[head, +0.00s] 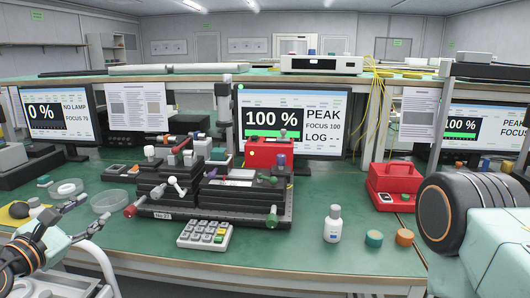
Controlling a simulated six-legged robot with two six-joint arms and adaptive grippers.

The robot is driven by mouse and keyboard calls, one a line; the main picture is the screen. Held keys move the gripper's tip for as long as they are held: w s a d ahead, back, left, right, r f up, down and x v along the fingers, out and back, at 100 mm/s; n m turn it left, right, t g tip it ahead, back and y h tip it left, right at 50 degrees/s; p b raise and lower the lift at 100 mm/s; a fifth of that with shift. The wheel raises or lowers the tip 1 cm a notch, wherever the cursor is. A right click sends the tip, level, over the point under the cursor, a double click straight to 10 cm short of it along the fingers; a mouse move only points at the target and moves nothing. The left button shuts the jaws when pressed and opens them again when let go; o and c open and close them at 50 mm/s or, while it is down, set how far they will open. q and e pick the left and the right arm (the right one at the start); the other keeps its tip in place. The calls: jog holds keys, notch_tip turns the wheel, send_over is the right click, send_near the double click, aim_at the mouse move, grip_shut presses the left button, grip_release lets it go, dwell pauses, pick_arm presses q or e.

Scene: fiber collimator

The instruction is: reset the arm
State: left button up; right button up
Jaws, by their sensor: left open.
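My left arm comes in at the lower left, and its gripper (84,212) is open and empty over the front left of the green bench (290,250). It is near a clear round dish (109,201), and I cannot tell whether it touches anything. A large dark joint and a pale green link of my right arm fill the lower right; the right gripper is out of view. The black collimator stage (215,190) stands mid-bench, clear of my left gripper. The monitor (290,120) behind it reads 100 %, PEAK, FOCUS 100.
A keypad (204,235), a white bottle (333,224) and teal and orange caps (404,237) stand along the front. A red case (394,185) sits at right. Yellow cables (373,100) hang behind. The front bench between keypad and bottle is clear.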

pick_arm(q)
jog(key=s+d+f+m+g+h, duration=0.5)
jog(key=s+d+f+m+g, duration=0.3)
jog(key=d+f, duration=0.4)
jog(key=s+a+f+m+g+y, duration=0.3)
jog(key=s+f+m+g+y, duration=0.45)
jog(key=s+f, duration=0.6)
jog(key=s+d+f+m+g, duration=0.1)
jog(key=s+d+f+m, duration=0.2)
jog(key=s, duration=0.5)
jog(key=s+d+f+m+g, duration=0.1)
jog(key=s+d+f+m, duration=0.2)
jog(key=s+f+m, duration=0.2)
jog(key=s+m, duration=0.3)
jog(key=shift+d+f, duration=0.25)
jog(key=shift+d, duration=0.1)
